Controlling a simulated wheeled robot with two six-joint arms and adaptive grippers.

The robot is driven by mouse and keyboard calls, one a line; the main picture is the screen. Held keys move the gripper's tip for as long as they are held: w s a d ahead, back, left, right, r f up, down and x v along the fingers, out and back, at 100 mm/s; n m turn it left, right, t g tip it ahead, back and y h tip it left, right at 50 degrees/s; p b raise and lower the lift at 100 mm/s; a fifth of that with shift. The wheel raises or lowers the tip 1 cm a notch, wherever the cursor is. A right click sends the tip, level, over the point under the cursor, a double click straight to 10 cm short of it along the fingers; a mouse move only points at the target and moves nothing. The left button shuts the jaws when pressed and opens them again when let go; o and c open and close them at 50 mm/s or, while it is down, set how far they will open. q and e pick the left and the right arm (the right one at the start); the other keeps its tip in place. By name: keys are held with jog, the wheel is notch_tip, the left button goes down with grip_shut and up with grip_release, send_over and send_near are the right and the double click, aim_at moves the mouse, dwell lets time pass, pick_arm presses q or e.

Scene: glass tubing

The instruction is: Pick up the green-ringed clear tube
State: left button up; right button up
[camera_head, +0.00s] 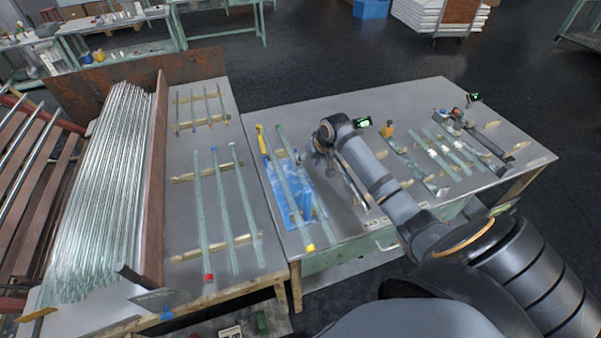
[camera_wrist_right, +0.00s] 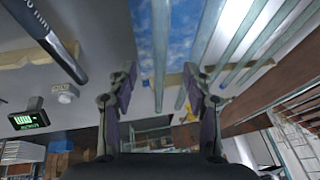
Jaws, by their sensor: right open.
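In the right wrist view my right gripper (camera_wrist_right: 160,88) is open, with fingers on both sides of a clear tube (camera_wrist_right: 160,45). The fingers look apart from this tube, and nothing is held. My left gripper is not in view.
A blue sheet (camera_head: 292,200) lies under the near tubes. The left table holds several spaced tubes (camera_head: 238,205), one red-ended, and a dense tube stack (camera_head: 105,190) behind a brown board (camera_head: 157,175). More tubes (camera_head: 455,150) and dark tools lie right of my arm.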

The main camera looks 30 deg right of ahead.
aim_at(301, 171)
jog(key=shift+w+a+f, duration=0.25)
jog(key=shift+w+f, duration=0.65)
jog(key=shift+f, duration=0.15)
jog(key=shift+p+x, duration=0.4)
jog(key=shift+x, duration=0.5)
jog(key=x, duration=0.3)
jog(key=shift+w+d+f, duration=0.1)
jog(key=shift+d+f, duration=0.1)
jog(key=shift+f, duration=0.15)
jog(key=c, duration=0.4)
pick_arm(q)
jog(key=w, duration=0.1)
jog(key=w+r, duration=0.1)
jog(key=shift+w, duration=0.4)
pick_arm(e)
grip_shut()
